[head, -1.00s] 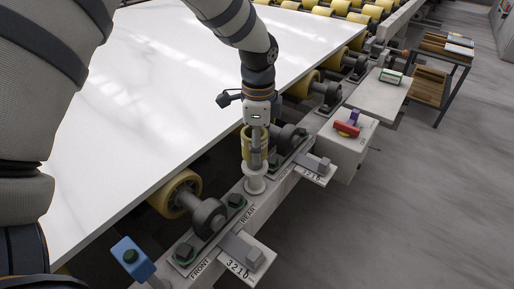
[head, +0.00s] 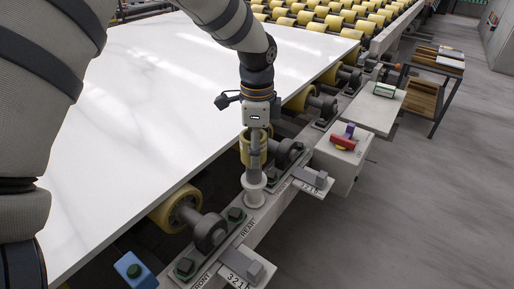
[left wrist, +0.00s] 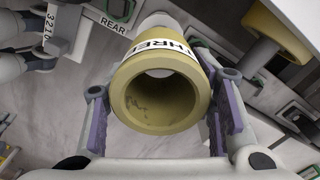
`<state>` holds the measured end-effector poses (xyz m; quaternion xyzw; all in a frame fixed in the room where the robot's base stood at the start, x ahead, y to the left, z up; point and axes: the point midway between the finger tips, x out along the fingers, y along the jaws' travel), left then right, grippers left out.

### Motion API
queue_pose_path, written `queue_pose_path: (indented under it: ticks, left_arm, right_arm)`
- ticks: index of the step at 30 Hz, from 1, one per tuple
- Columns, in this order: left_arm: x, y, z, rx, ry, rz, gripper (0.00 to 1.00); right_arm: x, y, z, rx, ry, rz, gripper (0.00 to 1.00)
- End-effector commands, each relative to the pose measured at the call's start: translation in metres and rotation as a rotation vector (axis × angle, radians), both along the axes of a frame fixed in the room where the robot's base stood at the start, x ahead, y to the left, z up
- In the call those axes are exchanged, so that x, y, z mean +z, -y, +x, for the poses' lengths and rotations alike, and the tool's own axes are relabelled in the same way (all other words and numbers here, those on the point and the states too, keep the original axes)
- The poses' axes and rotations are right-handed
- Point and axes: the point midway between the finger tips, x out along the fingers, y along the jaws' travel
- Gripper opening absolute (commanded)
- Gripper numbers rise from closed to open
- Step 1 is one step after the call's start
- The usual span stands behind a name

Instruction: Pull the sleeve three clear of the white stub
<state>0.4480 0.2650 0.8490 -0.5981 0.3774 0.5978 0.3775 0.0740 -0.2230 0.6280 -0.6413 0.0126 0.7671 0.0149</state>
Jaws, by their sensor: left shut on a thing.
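My left gripper (head: 256,170) points down at the rail in the head view, above the flanged white stub (head: 254,198). In the left wrist view, the yellow sleeve three (left wrist: 189,108), labelled THREE, sits between its two purple-padded fingers, which are shut on it. The sleeve's open end faces the wrist camera. A white cylinder, likely the stub, shows behind the sleeve (left wrist: 155,22). I cannot tell whether the sleeve is still around the stub. In the head view the fingers and a yellow roller make the sleeve hard to pick out. My right gripper is not in view.
Large white slab (head: 170,110) rests on yellow rollers (head: 172,208) left of the rail. Bearing blocks (head: 210,232) and numbered plates (head: 244,265) flank the stub. A blue block (head: 133,268) is at the front. A box with a red handle (head: 343,142) stands right.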

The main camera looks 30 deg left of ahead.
Motion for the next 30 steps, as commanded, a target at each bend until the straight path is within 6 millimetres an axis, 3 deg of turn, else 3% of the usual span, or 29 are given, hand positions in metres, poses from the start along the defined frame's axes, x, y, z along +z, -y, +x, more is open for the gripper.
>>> queue_pose_path:
  ticks: [18, 30]
  left_arm:
    - [0.06, 0.0, 0.0, -0.001, 0.004, 0.0, 0.2]
    - [0.06, 0.0, 0.0, 0.0, 0.001, 0.0, 0.2]
  right_arm:
    - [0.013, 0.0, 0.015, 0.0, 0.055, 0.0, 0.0]
    - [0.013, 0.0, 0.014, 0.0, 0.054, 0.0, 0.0]
